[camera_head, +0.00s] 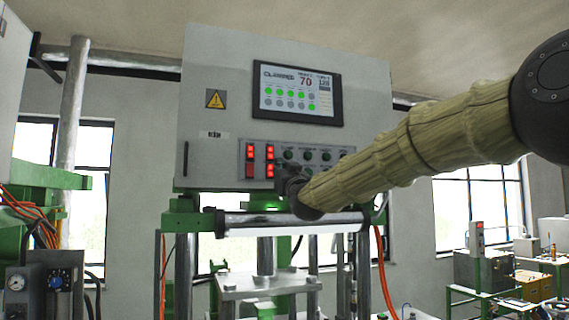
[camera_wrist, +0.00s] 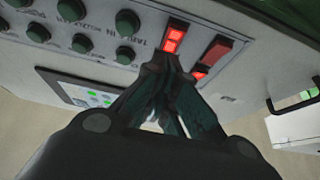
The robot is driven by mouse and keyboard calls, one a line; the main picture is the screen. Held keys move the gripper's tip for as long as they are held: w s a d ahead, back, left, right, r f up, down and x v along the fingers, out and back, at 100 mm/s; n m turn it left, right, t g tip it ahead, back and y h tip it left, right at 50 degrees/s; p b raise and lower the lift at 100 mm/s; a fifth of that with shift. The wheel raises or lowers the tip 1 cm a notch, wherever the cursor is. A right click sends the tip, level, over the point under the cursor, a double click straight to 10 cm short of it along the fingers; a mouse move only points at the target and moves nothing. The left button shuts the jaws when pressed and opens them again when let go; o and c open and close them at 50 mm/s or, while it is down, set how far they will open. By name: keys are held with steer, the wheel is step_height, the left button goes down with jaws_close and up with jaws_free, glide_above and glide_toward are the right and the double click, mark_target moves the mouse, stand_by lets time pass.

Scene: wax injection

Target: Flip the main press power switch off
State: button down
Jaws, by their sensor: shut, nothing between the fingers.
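Two red rocker-like switches sit side by side on the press control panel. In the head view, the left red switch (camera_head: 250,160) has a lit upper part and a darker lower part. The right red switch (camera_head: 270,160) looks lit in both parts. The wrist view is turned over and shows the right switch (camera_wrist: 174,38) just beyond my fingertips and the left switch (camera_wrist: 216,52) beside it. I cannot read which is the main power switch. My gripper (camera_wrist: 164,62) is shut and empty, close to the right switch; contact cannot be told. It also shows in the head view (camera_head: 284,178), below and right of that switch.
Several dark green buttons (camera_wrist: 127,23) line the panel beside the switches. A display screen (camera_head: 297,92) sits above them. A roller-like bar (camera_head: 285,222) and the press frame lie below the cabinet (camera_head: 215,60). An orange hose (camera_head: 383,265) hangs at the right.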

mark_target(272, 169)
steer(key=shift+w+a+f+p, duration=0.2)
steer(key=shift+w+p, duration=0.1)
steer(key=shift+w, duration=0.15)
steer(key=shift+w+a+f+p, duration=0.1)
steer(key=shift+w+f+p, duration=0.15)
steer(key=shift+w, duration=0.25)
steer(key=shift+w+a+f+p, duration=0.15)
steer(key=shift+w+p, duration=0.15)
steer(key=shift+w, duration=0.15)
steer(key=shift+f+b, duration=0.15)
steer(key=shift+b, duration=0.15)
